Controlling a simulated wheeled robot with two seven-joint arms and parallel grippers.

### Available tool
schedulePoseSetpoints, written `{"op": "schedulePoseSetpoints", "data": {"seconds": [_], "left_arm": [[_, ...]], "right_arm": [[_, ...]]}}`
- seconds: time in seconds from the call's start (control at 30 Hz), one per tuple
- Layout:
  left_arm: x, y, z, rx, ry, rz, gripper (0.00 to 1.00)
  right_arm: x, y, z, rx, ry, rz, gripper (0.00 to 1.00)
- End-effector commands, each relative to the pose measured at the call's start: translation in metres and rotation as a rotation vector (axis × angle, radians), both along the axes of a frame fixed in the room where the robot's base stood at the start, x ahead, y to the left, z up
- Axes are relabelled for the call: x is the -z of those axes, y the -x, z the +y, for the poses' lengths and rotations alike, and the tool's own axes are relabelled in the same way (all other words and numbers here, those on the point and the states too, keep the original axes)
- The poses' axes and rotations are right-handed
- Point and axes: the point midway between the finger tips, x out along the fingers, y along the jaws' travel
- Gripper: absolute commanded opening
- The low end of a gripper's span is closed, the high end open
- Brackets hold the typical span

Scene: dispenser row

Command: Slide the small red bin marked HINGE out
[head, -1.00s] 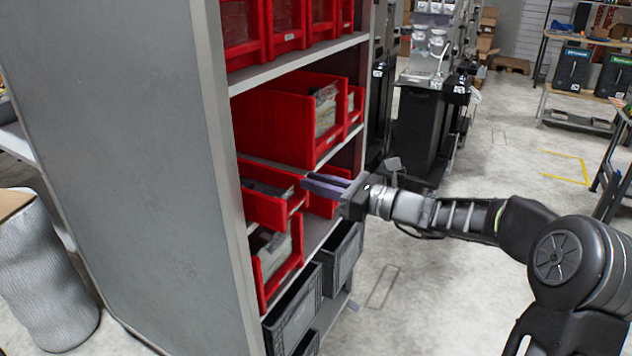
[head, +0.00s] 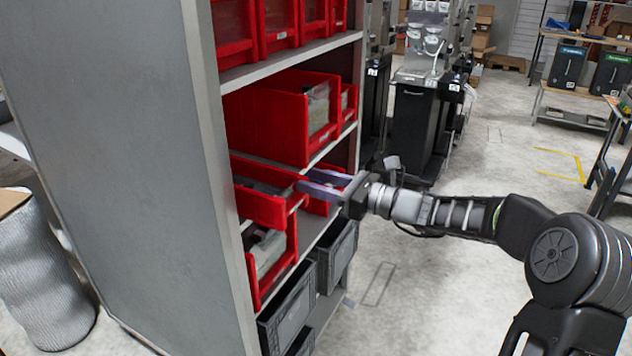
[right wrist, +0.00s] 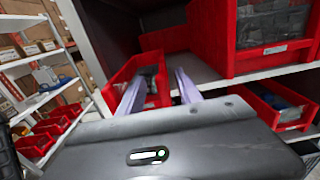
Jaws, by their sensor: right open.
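Small red bins sit on the middle shelf level in the head view: a nearer one (head: 262,206) and a farther one (head: 318,207), partly hidden behind my right gripper. I cannot read HINGE on any label. My right gripper (head: 324,183) is open, its two purple fingers pointing at the shelf close to these bins. In the right wrist view, a small red bin (right wrist: 117,88) with dark contents and a pale front label lies ahead. The left finger overlaps the bin in the picture and the right finger is at its right side. Contact cannot be told. My left gripper is not in view.
A large red bin (head: 268,122) stands on the shelf above. Another red bin (head: 268,262) sits below, with grey crates (head: 337,252) lower down. The grey shelf side panel (head: 110,150) closes the left. Open floor (head: 420,290) lies right of the shelf.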

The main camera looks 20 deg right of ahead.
Motion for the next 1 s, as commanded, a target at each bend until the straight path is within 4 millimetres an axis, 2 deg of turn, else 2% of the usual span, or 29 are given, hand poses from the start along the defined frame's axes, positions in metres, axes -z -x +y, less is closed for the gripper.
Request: {"op": "schedulePoseSetpoints", "data": {"seconds": [0.27,0.73,1.0], "left_arm": [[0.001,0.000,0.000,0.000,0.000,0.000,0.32],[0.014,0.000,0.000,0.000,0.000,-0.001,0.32],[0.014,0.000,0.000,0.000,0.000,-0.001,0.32]], "right_arm": [[0.001,0.003,-0.004,0.002,0.001,0.001,0.42],[0.001,0.052,-0.046,0.001,0.002,-0.001,0.42],[0.000,0.059,-0.052,0.000,-0.001,0.001,0.42]]}}
